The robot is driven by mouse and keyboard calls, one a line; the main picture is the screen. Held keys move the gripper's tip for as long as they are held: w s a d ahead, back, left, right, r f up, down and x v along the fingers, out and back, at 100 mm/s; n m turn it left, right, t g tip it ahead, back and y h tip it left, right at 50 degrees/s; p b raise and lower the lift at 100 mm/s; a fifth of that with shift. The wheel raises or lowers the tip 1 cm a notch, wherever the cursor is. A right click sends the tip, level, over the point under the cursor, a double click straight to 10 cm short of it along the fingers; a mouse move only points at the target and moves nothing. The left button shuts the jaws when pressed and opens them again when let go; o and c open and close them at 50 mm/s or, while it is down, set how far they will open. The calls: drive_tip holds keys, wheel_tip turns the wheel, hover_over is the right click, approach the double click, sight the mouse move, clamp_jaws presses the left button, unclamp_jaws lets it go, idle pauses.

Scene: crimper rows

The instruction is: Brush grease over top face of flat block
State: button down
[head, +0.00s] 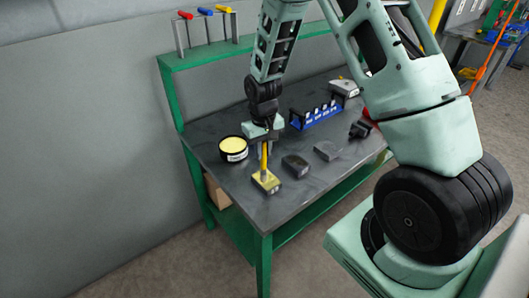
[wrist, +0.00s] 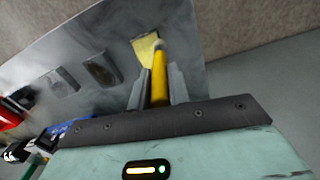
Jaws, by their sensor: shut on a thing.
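My gripper (head: 264,142) is shut on the yellow handle of a brush (head: 264,158), which points down at the table. In the wrist view the yellow handle (wrist: 159,72) sits between the two grey fingers. Under the brush's lower end is a flat block (head: 266,183) near the table's front left edge; its top looks yellow. It also shows in the wrist view (wrist: 144,48), partly hidden by the handle. I cannot tell whether the bristles touch it. A black round tub of pale yellow grease (head: 233,149) stands open to the left of my gripper.
Two dark grey blocks (head: 295,165) (head: 327,151) lie to the right on the dark table top (head: 232,176). A blue rack (head: 318,116) stands behind them. A black and red tool (head: 361,128) lies farther right. Colored-handled tools (head: 205,12) hang above the back.

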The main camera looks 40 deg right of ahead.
drive_tip(key=shift+r+p, duration=1.1)
drive_tip(key=shift+r, duration=0.85)
